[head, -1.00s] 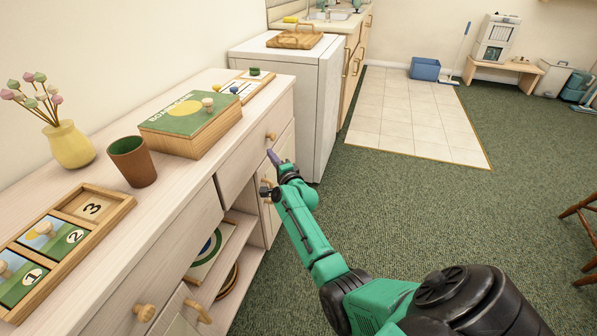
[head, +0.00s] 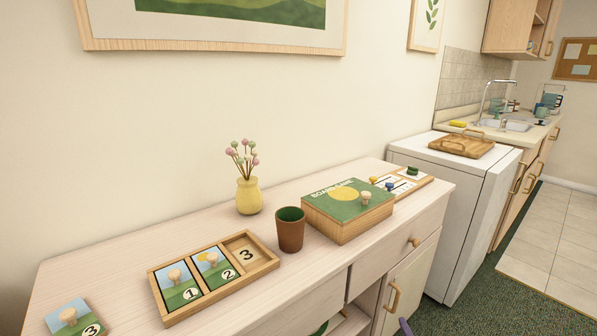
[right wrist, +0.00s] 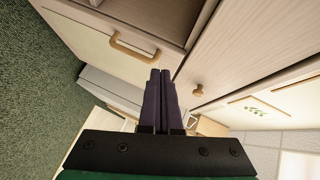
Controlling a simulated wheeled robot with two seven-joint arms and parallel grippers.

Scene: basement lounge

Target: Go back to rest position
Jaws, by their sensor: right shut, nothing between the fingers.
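My right gripper (right wrist: 160,74) shows in the right wrist view with its two purple fingers together and nothing between them. In the head view only a purple fingertip (head: 405,327) shows at the bottom edge, in front of the sideboard (head: 120,262). In the right wrist view the fingers are near the sideboard's door handle (right wrist: 134,48) and a round drawer knob (right wrist: 198,91); contact cannot be told. My left gripper is not in view.
On the sideboard are a puzzle tray (head: 265,267) with pieces 1 and 2 in it, a loose piece 3 (head: 72,323), a brown cup (head: 291,236), a yellow vase (head: 249,197) and a board game box (head: 330,227). A white appliance (head: 459,233) stands beyond.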

